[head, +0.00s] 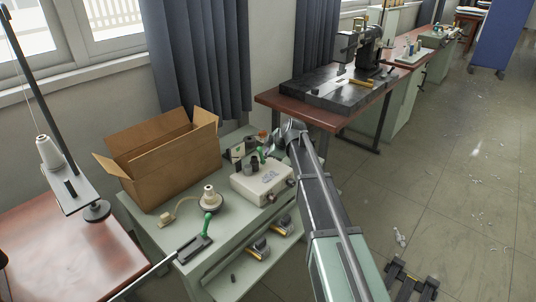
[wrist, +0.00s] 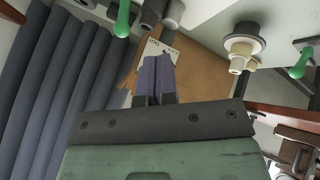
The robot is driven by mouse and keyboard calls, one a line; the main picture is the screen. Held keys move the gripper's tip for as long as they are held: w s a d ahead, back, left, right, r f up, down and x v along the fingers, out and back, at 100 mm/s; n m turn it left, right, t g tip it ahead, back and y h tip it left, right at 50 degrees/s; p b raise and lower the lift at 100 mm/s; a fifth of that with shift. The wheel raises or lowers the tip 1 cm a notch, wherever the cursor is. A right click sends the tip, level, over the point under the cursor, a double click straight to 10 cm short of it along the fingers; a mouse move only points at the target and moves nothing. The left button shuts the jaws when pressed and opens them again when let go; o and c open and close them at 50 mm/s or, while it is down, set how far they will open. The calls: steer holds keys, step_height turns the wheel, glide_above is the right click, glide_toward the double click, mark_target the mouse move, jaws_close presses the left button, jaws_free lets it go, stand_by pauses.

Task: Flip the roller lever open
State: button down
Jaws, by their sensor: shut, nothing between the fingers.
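A lever with a green handle (head: 267,152) stands beside dark rollers (head: 250,145), behind a white box-shaped device (head: 262,181) on the pale green bench. In the upside-down wrist view the green handle (wrist: 122,20) is at the top, left of the grey rollers (wrist: 151,14). My gripper (wrist: 159,58) is shut and empty, its tips below the rollers in that picture. I see no clear contact. A second green-handled lever (head: 208,226) on a black base lies at the bench front; it also shows in the wrist view (wrist: 300,66).
An open cardboard box (head: 165,158) stands at the bench's back left. A cream spool (head: 209,200) sits in front of it. A sewing machine (head: 358,55) is on the brown table at the back. Dark curtains (head: 200,55) hang behind. The floor at right is mostly clear.

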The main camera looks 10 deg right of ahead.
mark_target(261, 154)
steer(key=b+x, duration=0.7)
steer(key=x, duration=0.2)
steer(key=shift+d+f, duration=0.1)
steer(key=shift+f, duration=0.35)
steer(key=w+r+p, duration=0.1)
steer(key=w, duration=0.2)
steer(key=shift+d+r+p, duration=0.25)
steer(key=shift+r+p, duration=0.1)
steer(key=shift+r, duration=0.05)
steer(key=shift+w, duration=0.35)
